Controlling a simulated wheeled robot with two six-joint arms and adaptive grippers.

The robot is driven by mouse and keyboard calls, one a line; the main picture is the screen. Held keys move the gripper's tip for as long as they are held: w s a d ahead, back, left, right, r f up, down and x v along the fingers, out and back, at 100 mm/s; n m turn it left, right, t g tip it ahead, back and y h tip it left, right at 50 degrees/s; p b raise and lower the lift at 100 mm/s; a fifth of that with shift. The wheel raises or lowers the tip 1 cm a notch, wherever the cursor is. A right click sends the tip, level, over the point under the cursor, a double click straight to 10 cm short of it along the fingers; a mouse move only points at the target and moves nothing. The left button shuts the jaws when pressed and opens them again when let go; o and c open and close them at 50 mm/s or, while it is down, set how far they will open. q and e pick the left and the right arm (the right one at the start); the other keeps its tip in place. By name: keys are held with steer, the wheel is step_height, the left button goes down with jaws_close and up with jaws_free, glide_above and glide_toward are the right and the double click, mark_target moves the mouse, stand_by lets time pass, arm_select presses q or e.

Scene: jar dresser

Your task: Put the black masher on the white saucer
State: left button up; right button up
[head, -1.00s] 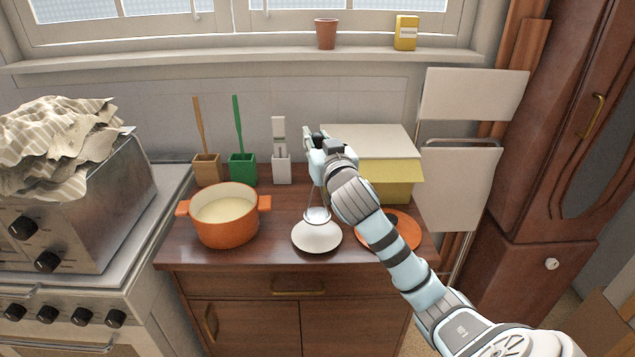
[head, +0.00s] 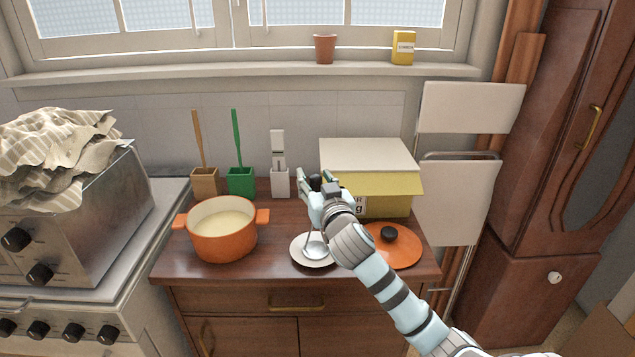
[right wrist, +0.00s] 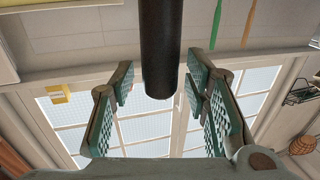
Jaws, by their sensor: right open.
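The black masher has a black handle, seen in the right wrist view (right wrist: 161,45), and a shiny metal head (head: 316,248). In the head view the head appears to rest on the white saucer (head: 298,258), with the handle rising to my right gripper (head: 313,186). My right gripper is open, its fingers on either side of the handle with gaps showing in the right wrist view. My wrist hides part of the saucer and much of the masher. My left gripper is not in view.
An orange pot (head: 221,240) stands left of the saucer. An orange lid with a black knob (head: 400,250) lies to the right. A yellow box (head: 398,190) stands behind. Brown, green and white holders (head: 241,182) line the wall. The dresser's front edge is close to the saucer.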

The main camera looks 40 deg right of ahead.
steer(key=v, duration=1.2)
